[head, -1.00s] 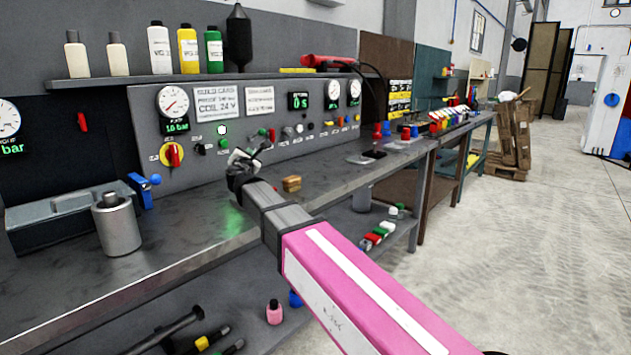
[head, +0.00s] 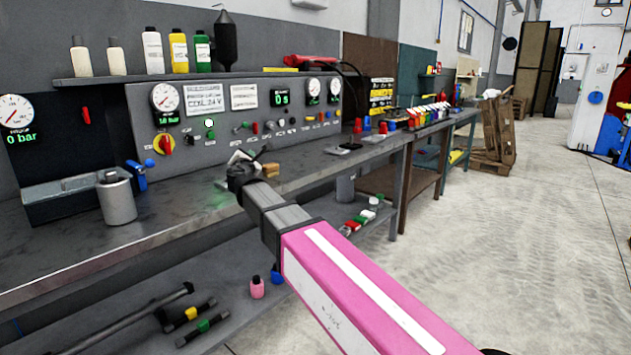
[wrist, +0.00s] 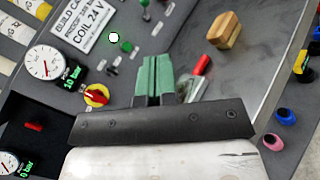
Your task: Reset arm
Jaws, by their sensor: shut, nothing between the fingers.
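My arm (head: 350,290) reaches from the lower right toward the workbench in the head view. My gripper (head: 248,160) is at its far end, above the bench top in front of the control panel (head: 130,130). In the wrist view my gripper (wrist: 152,78) shows green fingers close together, shut and empty. The fingers point toward the panel and are not seen to touch anything. A small brown wooden block (wrist: 225,30) lies on the bench, right of the fingers in the wrist view. In the head view the block (head: 270,170) is partly behind the gripper.
The workbench (head: 60,245) holds a metal cylinder (head: 117,200) at left. The panel has gauges, a red-and-yellow knob (head: 163,144) and several small switches. Bottles (head: 152,50) stand on the shelf above. Several tools lie on the lower shelf.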

